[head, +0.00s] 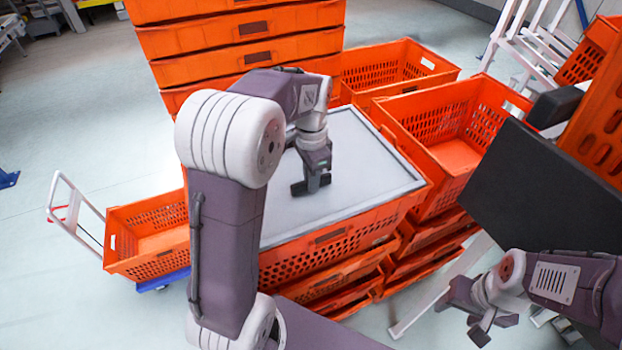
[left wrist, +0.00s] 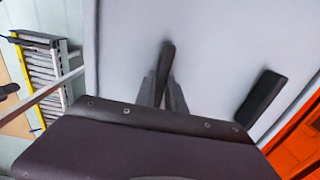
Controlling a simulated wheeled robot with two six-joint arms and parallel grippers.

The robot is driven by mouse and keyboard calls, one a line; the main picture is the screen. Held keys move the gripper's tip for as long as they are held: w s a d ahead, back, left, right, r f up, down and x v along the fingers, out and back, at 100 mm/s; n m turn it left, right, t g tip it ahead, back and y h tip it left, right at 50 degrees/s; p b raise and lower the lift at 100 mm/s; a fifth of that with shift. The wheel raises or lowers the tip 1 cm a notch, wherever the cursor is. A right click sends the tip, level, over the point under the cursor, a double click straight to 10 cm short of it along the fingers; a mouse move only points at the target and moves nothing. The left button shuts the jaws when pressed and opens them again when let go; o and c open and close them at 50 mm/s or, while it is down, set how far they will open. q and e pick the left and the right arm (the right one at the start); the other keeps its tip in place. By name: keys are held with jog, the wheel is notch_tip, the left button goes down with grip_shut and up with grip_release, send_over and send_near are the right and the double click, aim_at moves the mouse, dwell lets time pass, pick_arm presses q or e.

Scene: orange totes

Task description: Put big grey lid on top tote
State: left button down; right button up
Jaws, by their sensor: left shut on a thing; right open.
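The big grey lid (head: 365,160) lies flat over the top tote (head: 340,235) of the middle stack, within its orange rim as far as I can see. My left gripper (head: 312,188) points down at the lid and is shut on a dark upright handle-like piece on it. In the left wrist view the fingers (left wrist: 165,75) close together on this piece, above the grey lid surface (left wrist: 215,50). A second dark block (left wrist: 262,98) shows to the right there. My left arm hides the lid's left part. My right gripper (head: 482,318) is open and empty at the lower right.
A taller orange tote stack (head: 240,40) stands behind. Open empty totes stand at the right (head: 455,140), the back right (head: 400,68) and the lower left (head: 150,235), the last on a blue trolley. A dark panel (head: 530,195) stands at the right.

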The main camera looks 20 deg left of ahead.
pick_arm(q)
jog(key=shift+s+f, duration=0.1)
jog(key=c, duration=1.3)
grip_release()
notch_tip(320, 180, up, 9)
jog(key=shift+r+b, duration=0.1)
jog(key=shift+b, duration=0.4)
